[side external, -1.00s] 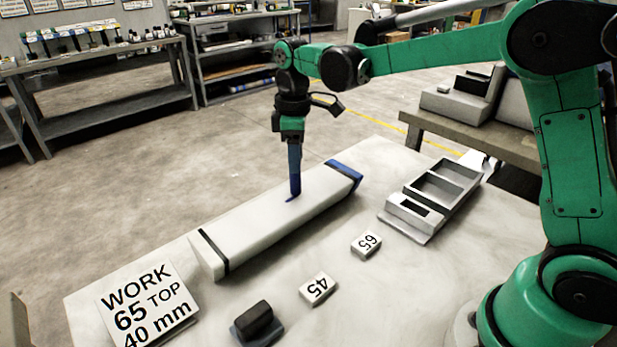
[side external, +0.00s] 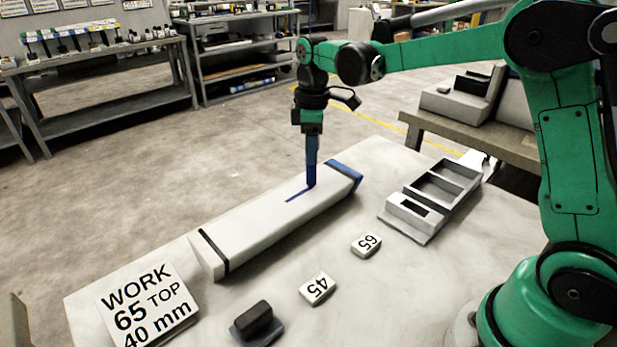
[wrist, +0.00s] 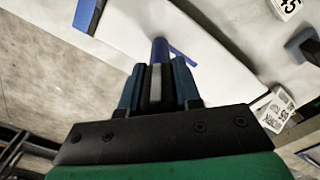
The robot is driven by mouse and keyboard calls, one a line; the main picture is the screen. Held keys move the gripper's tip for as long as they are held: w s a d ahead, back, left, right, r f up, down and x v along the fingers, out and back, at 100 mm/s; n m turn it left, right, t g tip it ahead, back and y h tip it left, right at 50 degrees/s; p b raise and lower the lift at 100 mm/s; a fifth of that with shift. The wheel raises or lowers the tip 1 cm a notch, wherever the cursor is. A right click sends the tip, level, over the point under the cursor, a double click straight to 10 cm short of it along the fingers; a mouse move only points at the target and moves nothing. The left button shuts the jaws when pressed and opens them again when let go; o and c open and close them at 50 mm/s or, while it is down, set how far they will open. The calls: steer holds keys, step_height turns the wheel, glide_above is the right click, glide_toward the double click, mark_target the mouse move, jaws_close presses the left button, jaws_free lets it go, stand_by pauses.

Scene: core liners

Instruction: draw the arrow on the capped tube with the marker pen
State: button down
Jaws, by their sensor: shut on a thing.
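The capped tube (side external: 255,226) is a long white box-like liner lying diagonally on the table, with a blue cap (side external: 345,174) at its far right end and a black band (side external: 214,252) at its near left end. My gripper (side external: 311,150) is above the tube, shut on the blue marker pen (side external: 311,175), which is upright with its tip at the tube's top face. A straight blue line (side external: 298,195) runs on that face from the pen tip toward the black end. In the wrist view the pen (wrist: 160,50) sits between the fingers, and the line (wrist: 183,56) shows beside it.
A sign reading "WORK 65 TOP 40 mm" (side external: 148,304) lies at the near left. Blocks marked 45 (side external: 318,288) and 65 (side external: 366,244), a dark block on a blue-grey base (side external: 257,324) and a grey compartment tray (side external: 412,226) stand right of the tube.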

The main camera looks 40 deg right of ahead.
steer(key=shift+d, duration=2.6)
steer(key=shift+d+f, duration=0.1)
steer(key=shift+d, duration=0.25)
step_height(320, 180, up, 8)
steer(key=shift+r, duration=0.2)
steer(key=shift+a, duration=0.1)
stand_by(0.5)
